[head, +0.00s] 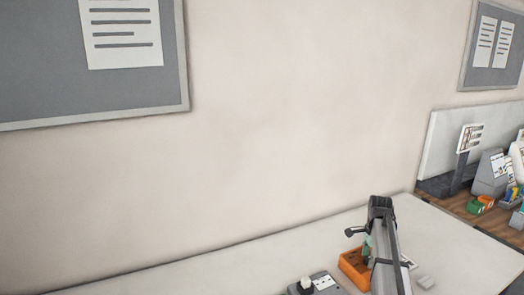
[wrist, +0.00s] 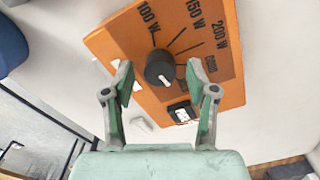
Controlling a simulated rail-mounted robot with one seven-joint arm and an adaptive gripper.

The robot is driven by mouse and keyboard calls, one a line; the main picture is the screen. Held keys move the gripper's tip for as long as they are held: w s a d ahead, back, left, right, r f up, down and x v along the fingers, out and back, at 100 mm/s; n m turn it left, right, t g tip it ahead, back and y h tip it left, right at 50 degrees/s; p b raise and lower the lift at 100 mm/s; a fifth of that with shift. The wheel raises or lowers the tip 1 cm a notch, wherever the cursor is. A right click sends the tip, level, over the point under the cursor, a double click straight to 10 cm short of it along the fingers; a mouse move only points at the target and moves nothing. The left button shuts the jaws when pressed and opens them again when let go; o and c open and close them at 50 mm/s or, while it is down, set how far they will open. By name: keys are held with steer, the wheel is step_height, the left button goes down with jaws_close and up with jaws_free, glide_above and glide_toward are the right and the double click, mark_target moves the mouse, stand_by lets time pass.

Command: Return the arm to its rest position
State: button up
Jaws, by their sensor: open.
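My gripper (wrist: 160,80) is open in the wrist view, its two green-padded fingers spread apart. Between and beyond the fingertips lies an orange panel (wrist: 215,85) with a black round knob (wrist: 160,67). The panel bears the labels 100 W, 150 W and 200 W and a small black-and-white switch (wrist: 181,112). No object is held between the fingers. Whether a fingertip touches the knob cannot be told. In the head view my arm stands at the lower right, over the orange unit (head: 352,268), and hides part of it. The fingers are not clear there.
A shelf with several items (head: 490,175) is at the right. The wall behind is bare between two noticeboards.

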step_height(320, 180, up, 12)
step_height(320, 180, down, 13)
steer(key=shift+r, duration=0.1)
steer(key=shift+r+n, duration=0.2)
steer(key=shift+n, duration=0.3)
steer(key=n, duration=1)
steer(key=shift+w+p, duration=0.1)
steer(key=shift+p, duration=0.2)
steer(key=n, duration=0.5)
steer(key=shift+a+p, duration=0.1)
steer(key=shift+p, duration=0.2)
steer(key=shift+n, duration=2.5)
